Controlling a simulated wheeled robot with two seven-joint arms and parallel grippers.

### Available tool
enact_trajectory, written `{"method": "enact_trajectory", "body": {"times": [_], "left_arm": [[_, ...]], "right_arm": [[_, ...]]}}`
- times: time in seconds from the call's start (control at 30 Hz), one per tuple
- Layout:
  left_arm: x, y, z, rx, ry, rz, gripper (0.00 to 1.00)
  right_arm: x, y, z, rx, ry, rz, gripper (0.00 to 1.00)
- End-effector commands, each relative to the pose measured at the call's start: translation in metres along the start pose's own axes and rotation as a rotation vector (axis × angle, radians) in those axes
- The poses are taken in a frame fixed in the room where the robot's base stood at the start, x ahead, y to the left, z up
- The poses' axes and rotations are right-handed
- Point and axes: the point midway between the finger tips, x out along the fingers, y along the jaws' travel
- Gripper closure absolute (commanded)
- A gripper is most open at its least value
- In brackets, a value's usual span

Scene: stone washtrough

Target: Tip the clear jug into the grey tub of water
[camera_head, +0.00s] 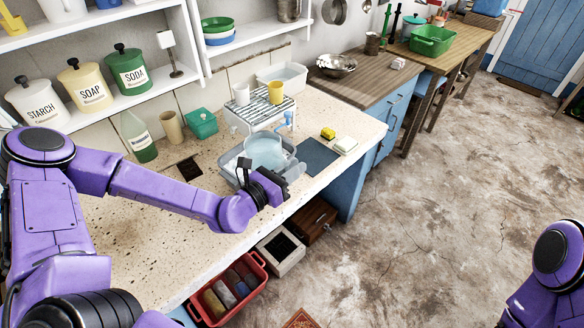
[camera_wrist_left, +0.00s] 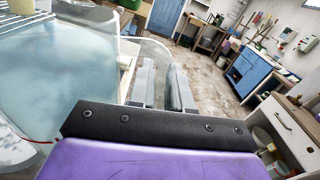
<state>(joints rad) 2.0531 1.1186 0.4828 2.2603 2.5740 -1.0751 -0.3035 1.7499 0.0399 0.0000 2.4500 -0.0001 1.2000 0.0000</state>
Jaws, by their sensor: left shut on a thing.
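The clear jug (camera_head: 264,150) is at the grey tub, its bluish see-through body inside or just over the tub. The grey tub (camera_head: 226,163) sits in the stone counter, and its near side is partly hidden by my arm. My left gripper (camera_head: 280,178) is at the jug's near right side, shut on the jug. In the left wrist view the jug (camera_wrist_left: 70,70) fills the left, pale blue and cloudy, beside the grey fingers (camera_wrist_left: 164,85). How far the jug is tilted is unclear. My right gripper is out of view.
A wire rack (camera_head: 262,112) with two cups stands behind the tub. A dark blue mat (camera_head: 318,156), a yellow sponge (camera_head: 328,133) and a pale block (camera_head: 345,145) lie to the right. A green bottle (camera_head: 138,137) and a teal box (camera_head: 202,123) stand left.

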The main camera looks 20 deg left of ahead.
Motion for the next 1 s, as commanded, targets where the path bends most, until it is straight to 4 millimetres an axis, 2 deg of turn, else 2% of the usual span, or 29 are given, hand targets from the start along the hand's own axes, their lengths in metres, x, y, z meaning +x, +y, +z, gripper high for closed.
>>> {"method": "enact_trajectory", "body": {"times": [0.17,0.5,1.0], "left_arm": [[0.001,0.0,0.004,-0.009,-0.006,-0.001,1.0],[0.001,-0.001,0.02,-0.163,-0.005,-0.001,1.0],[0.001,-0.001,0.02,-0.175,-0.005,-0.001,1.0]], "right_arm": [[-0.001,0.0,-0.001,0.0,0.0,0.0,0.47],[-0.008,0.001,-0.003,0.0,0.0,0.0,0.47],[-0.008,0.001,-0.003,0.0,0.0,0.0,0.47]]}}
